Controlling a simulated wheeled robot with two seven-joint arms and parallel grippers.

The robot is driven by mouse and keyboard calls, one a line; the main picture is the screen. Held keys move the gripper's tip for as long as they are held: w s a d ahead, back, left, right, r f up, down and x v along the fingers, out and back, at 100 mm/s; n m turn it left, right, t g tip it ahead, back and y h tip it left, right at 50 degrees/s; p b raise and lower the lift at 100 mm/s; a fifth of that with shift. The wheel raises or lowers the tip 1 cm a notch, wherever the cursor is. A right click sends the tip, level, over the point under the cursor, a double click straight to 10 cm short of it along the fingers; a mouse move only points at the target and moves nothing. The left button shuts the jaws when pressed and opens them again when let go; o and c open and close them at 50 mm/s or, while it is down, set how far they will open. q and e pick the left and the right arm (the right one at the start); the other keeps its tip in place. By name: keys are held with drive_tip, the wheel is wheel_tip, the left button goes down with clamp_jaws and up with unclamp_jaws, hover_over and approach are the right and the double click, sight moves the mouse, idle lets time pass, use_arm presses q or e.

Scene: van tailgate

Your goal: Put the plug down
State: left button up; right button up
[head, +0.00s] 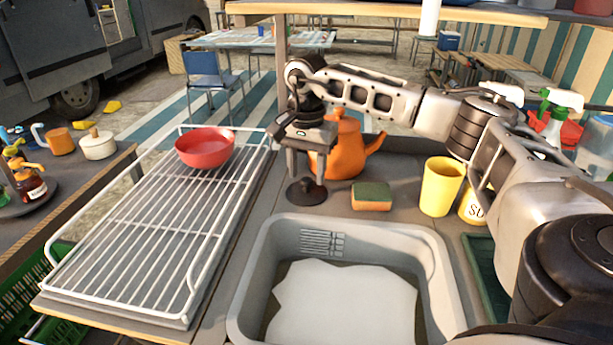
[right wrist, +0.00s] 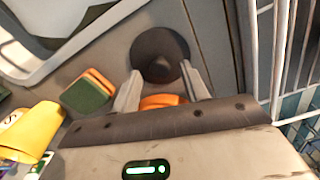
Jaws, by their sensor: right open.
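Whether the fingertips touch the disc I cannot tell. My left gripper is not in view.
An orange teapot (head: 346,150) stands close behind the gripper. A green-orange sponge (head: 371,196) and a yellow cup (head: 441,186) stand to the right. The wire rack (head: 150,235) on the left holds a red bowl (head: 205,148). White-looking water or suds fills the basin.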

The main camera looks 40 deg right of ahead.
sight(306, 179)
drive_tip(key=shift+r, duration=2.75)
